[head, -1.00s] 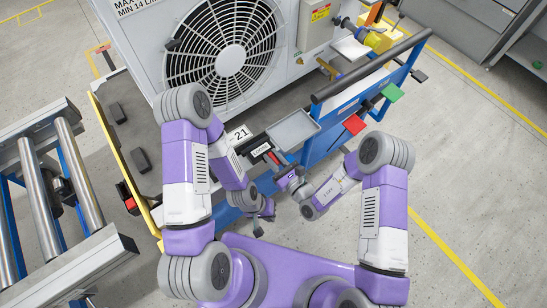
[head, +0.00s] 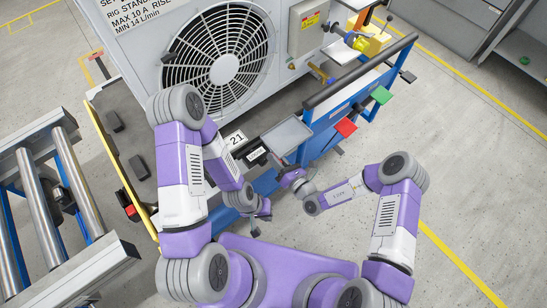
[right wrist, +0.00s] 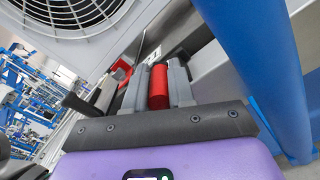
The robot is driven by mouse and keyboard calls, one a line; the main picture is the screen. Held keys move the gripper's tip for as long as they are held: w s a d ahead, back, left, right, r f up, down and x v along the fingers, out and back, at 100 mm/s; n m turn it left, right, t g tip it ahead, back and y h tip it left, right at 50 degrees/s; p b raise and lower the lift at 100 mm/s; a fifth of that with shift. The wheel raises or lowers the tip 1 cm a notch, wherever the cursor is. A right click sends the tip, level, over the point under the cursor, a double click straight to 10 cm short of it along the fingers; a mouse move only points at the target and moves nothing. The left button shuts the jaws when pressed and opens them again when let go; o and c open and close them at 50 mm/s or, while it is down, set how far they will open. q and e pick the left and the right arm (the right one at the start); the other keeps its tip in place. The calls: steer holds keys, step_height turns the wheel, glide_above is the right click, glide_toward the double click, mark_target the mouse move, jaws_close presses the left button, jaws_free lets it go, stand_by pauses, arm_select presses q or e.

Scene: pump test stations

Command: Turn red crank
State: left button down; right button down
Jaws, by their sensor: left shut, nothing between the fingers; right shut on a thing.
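The red crank's handle, a red cylinder (right wrist: 158,88), sits between the two grey fingers of my right gripper (right wrist: 156,78) in the right wrist view. The fingers are shut on it. In the head view my right gripper (head: 281,164) is at the near edge of the cart, just below the grey tray, and the crank is too small and covered there to make out. My left gripper (head: 261,222) hangs lower, in front of the cart, shut and empty, apart from the crank.
A grey tray (head: 287,136) and a "21" label (head: 236,138) are close to my right gripper. A large fan unit (head: 222,70) stands behind. A roller conveyor (head: 40,205) is at left.

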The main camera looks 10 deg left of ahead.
steer(key=shift+w+d+f+m, duration=0.2)
steer(key=shift+f+m, duration=0.5)
steer(key=shift+m, duration=0.75)
steer(key=shift+w+d+f+m, duration=0.2)
steer(key=shift+f+m, duration=0.45)
steer(key=shift+m, duration=0.85)
steer(key=shift+w+d+f+m, duration=0.2)
steer(key=shift+f+m, duration=0.5)
steer(key=shift+m, duration=0.75)
steer(key=c, duration=1)
jaws_free()
steer(key=shift+r, duration=0.1)
